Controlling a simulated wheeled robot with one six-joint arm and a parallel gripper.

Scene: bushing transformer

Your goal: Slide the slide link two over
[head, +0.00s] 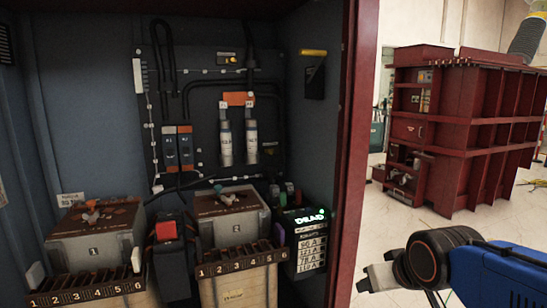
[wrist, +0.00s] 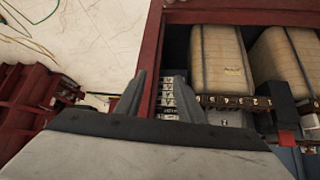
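The front right box (head: 232,216) in the open cabinet has a small pale and orange fitting on its lid. A brown strip numbered 1 to 6 (head: 240,263) runs along its front. The left box (head: 95,236), marked 1, has a similar fitting and strip. I cannot tell for sure which part is slide link two. My gripper (head: 376,277) is outside the cabinet, to the right of its red door post. In the wrist view my gripper (wrist: 158,88) is open and empty, its two fingers apart. The numbered strip (wrist: 235,102) shows there beyond the fingers.
The red cabinet post (head: 349,150) stands between my gripper and the boxes. A black unit reading DEAD (head: 309,240) with a green light sits just inside it. A large red ribbed tank (head: 470,130) stands behind on the right. Pale floor lies open between.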

